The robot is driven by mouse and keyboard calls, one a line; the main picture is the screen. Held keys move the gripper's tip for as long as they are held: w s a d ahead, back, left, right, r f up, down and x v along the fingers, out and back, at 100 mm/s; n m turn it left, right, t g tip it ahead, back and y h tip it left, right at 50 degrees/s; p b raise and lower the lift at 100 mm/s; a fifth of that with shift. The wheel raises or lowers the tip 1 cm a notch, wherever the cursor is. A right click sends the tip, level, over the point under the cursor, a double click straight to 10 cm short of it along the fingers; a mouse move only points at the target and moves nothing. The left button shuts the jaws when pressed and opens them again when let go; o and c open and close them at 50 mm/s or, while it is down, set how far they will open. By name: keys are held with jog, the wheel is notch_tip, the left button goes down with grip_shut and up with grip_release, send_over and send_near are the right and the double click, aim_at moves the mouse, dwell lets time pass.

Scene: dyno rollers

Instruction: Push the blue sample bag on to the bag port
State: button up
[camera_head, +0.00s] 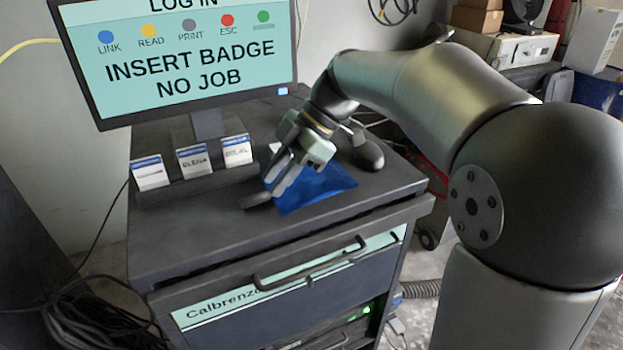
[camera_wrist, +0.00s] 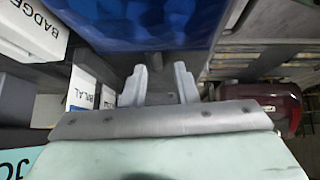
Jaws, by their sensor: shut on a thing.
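The blue sample bag (camera_head: 322,188) lies low over the dark cabinet top, beneath and to the right of my gripper's fingers. In the wrist view the bag (camera_wrist: 130,22) fills the top middle, just beyond the fingertips. My gripper (camera_head: 279,180) points down at the bag's left part; its fingers also show in the wrist view (camera_wrist: 158,85). The exact grip point is hard to see. I cannot make out the bag port in either view.
A rack (camera_head: 200,184) with several white badge cards stands left of the gripper. The monitor (camera_head: 180,60) behind reads "INSERT BADGE NO JOB". A dark rounded object (camera_head: 367,152) stands right of the gripper.

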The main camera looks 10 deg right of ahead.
jog(key=f, duration=0.2)
jog(key=a+f, duration=0.1)
jog(key=shift+s+g, duration=0.25)
jog(key=shift+g, duration=0.05)
jog(key=shift+w+a+r+p, duration=0.1)
jog(key=shift+a+r+p, duration=0.05)
jog(key=shift+r+p, duration=0.35)
jog(key=shift+w+a+r+p, duration=0.1)
jog(key=shift+r+p, duration=0.15)
jog(key=shift+r, duration=0.35)
grip_shut()
jog(key=shift+a+r, duration=0.15)
jog(key=shift+a, duration=0.2)
jog(key=shift+w+d+r+p, duration=0.15)
jog(key=shift+r+p, duration=0.3)
jog(key=shift+r, duration=0.25)
jog(key=shift+w+a+r+p, duration=0.15)
jog(key=shift+r+p, duration=0.25)
jog(key=shift+r, duration=0.25)
jog(key=shift+d+r, duration=0.2)
jog(key=shift+r, duration=0.35)
jog(key=shift+o, duration=2.2)
grip_release()
